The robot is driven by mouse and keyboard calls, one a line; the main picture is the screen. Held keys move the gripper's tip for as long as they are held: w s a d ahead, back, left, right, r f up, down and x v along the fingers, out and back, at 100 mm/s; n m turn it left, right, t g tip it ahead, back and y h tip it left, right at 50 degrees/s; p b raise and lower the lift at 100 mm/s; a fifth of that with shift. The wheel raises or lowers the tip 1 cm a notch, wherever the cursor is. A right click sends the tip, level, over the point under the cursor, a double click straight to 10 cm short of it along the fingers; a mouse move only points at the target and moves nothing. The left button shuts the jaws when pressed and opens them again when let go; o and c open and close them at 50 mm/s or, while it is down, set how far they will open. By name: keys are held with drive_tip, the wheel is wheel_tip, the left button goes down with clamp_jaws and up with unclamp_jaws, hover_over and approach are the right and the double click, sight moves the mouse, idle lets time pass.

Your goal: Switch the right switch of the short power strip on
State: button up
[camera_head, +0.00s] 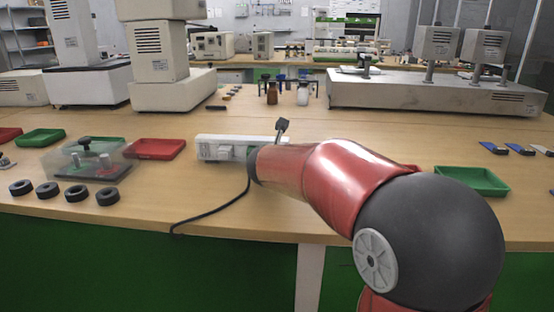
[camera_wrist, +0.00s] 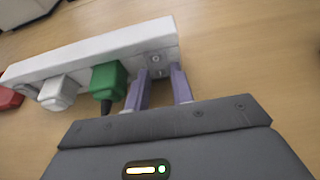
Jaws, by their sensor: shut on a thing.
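A white power strip (camera_head: 232,140) lies on the table in the head view, its right part hidden by my arm. In the wrist view the power strip (camera_wrist: 95,47) runs diagonally, with a green plug (camera_wrist: 107,82) and a white plug (camera_wrist: 57,93) in it. A small grey switch (camera_wrist: 156,66) with markings shows at the strip's right end. My gripper (camera_wrist: 160,72) has its two purple fingers at this end, one on each side of the switch area. It is shut on the strip's end, though exact contact is hard to see. The head view hides my gripper behind the arm.
A black cable (camera_head: 212,210) runs from near the strip to the table's front edge. Black rings (camera_head: 76,193), a clear box (camera_head: 88,160) and a red tray (camera_head: 155,149) lie left. A green tray (camera_head: 472,180) is right. Large instruments stand behind.

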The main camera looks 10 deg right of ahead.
drive_tip(key=f+b, duration=0.1)
drive_tip(key=b, duration=0.2)
drive_tip(key=shift+t, duration=0.3)
drive_tip(key=b, duration=0.3)
drive_tip(key=shift+f+t+b, duration=0.1)
drive_tip(key=shift+t+b, duration=0.3)
drive_tip(key=shift+b, duration=0.25)
drive_tip(key=b, duration=0.4)
drive_tip(key=shift+t+h, duration=0.4)
drive_tip(key=shift+b, duration=0.6)
drive_tip(key=shift+r, duration=0.25)
drive_tip(key=o, duration=1)
